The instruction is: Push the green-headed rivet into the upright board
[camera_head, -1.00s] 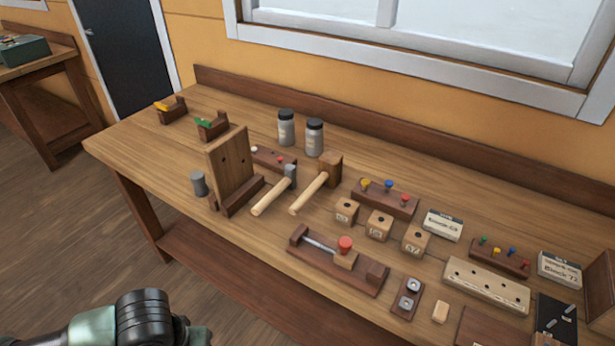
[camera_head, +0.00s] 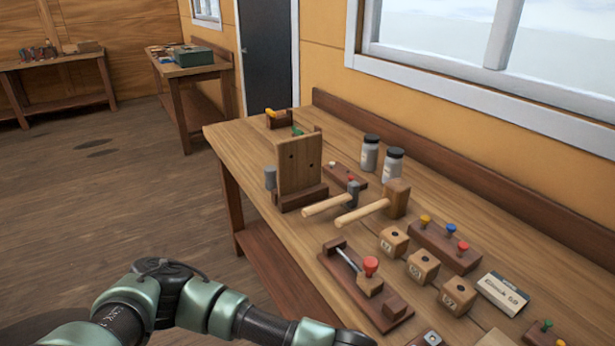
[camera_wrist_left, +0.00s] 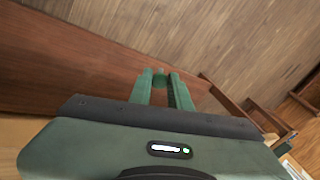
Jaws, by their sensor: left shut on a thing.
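The upright board (camera_head: 299,163) stands on a dark foot near the left end of the bench, with small holes in its face. My left gripper (camera_wrist_left: 160,76) shows in the left wrist view, shut on a small green thing between its fingertips. This looks like the green-headed rivet (camera_wrist_left: 160,72); its shank cannot be made out. The gripper is apart from the board, which is not visible in the wrist view. In the head view my left arm crosses the bottom and its gripper is out of frame. My right gripper is not in view.
A fixture with a red knob (camera_head: 370,266), numbered blocks (camera_head: 422,266) and a peg rack (camera_head: 445,246) fill the nearer bench. Two jars (camera_head: 391,166) stand behind.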

